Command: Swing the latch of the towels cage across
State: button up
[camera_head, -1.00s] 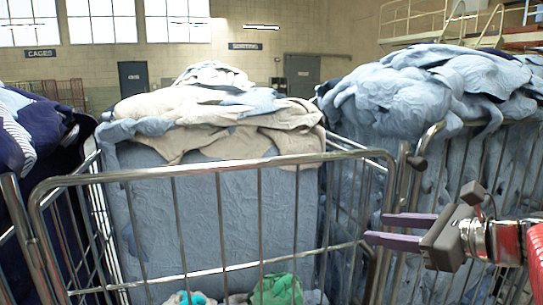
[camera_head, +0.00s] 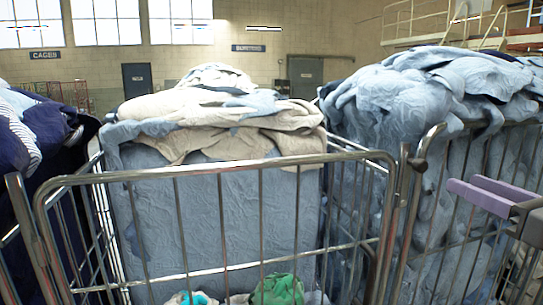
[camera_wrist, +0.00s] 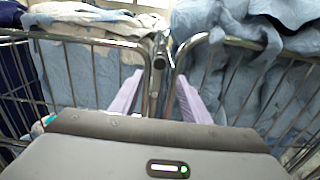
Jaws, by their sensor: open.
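The middle wire cage (camera_head: 222,172) is piled with cream and pale blue cloths (camera_head: 215,125). A short latch with a dark knob (camera_head: 416,163) sticks out near the top of its right post. In the wrist view the latch (camera_wrist: 160,62) stands straight ahead, between the two cage frames. My gripper (camera_head: 462,182) is open and empty, with purple fingers, to the right of the latch and slightly lower in the head view. In the wrist view the fingertips (camera_wrist: 160,76) lie either side of the latch in the picture. I see no contact.
A right-hand cage (camera_head: 443,130) heaped with blue cloths stands close beside the middle cage. Another load of dark blue cloth (camera_head: 28,140) is at the left. Green cloth (camera_head: 278,290) shows low in the middle cage. The far wall carries signs and doors.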

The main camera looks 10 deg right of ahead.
aim_at(424, 167)
jog(key=shift+w, duration=0.1)
jog(key=shift+w+a, duration=0.15)
jog(key=shift+w, duration=3.25)
jog(key=shift+w+a, duration=0.1)
jog(key=shift+w, duration=3.3)
jog(key=shift+c, duration=0.6)
grip_shut()
